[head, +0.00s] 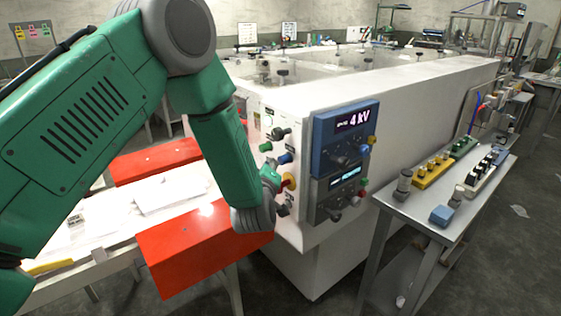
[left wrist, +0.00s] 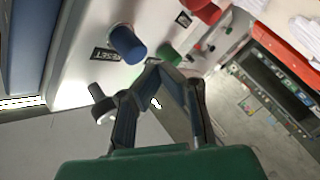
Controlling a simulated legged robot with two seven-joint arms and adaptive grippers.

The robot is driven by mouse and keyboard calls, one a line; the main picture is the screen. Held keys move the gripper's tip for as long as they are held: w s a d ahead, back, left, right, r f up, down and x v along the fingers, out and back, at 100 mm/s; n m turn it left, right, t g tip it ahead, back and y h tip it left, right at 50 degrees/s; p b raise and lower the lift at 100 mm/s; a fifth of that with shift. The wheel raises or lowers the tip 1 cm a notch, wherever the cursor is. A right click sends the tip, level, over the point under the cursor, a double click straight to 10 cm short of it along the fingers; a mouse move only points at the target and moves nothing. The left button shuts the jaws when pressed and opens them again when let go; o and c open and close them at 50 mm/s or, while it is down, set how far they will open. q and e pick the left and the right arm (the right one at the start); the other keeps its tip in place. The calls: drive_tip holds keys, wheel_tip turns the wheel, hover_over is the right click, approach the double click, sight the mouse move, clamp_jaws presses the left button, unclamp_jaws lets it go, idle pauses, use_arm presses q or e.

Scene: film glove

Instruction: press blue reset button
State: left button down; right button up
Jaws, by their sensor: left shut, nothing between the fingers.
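The blue reset button (head: 285,158) sticks out from the white end face of the machine, left of the display panel. In the left wrist view the blue button (left wrist: 128,44) shows as a blue cylinder beside a black RESET label (left wrist: 106,55). My left gripper (left wrist: 154,66) is shut and empty, its fingertips just to the lower right of the button in that view. I cannot tell whether they touch it. In the head view my left gripper (head: 274,168) is small and partly hidden, close below the button. My right gripper is in neither view.
A green button (head: 266,147) and a red-and-yellow button (head: 289,181) sit close by. A blue panel (head: 345,140) reading 4 kV is to the right. A red block (head: 180,260) lies under my left arm. A side table (head: 400,210) holds several parts.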

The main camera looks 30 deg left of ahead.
use_arm(q)
drive_tip(key=shift+s+a, duration=0.3)
drive_tip(key=shift+s, duration=0.45)
drive_tip(key=shift+s+a, duration=0.35)
drive_tip(key=shift+s, duration=0.45)
drive_tip(key=shift+s+a, duration=0.3)
drive_tip(key=shift+s, duration=0.45)
drive_tip(key=s+d+f+m+g+h+b, duration=0.1)
drive_tip(key=s+d+f+m+g+h, duration=0.25)
drive_tip(key=s+f, duration=0.55)
drive_tip(key=s+d+f+m+g+h+b, duration=0.15)
drive_tip(key=s+d+f+m+g, duration=0.35)
drive_tip(key=f, duration=0.8)
drive_tip(key=s+f+m+g+h, duration=0.1)
drive_tip(key=s+f+m+g, duration=0.2)
drive_tip(key=s, duration=0.8)
drive_tip(key=s+d+f+m+g+b, duration=0.1)
drive_tip(key=s+f+m+g, duration=0.2)
drive_tip(key=s, duration=0.9)
wheel_tip(320, 180, down, 3)
drive_tip(key=shift+s+d+r+g+h, duration=0.1)
drive_tip(key=shift+s+d+g+h, duration=0.05)
drive_tip(key=shift+d+g+h, duration=0.2)
drive_tip(key=shift+a+m, duration=0.1)
drive_tip(key=shift+m, duration=0.15)
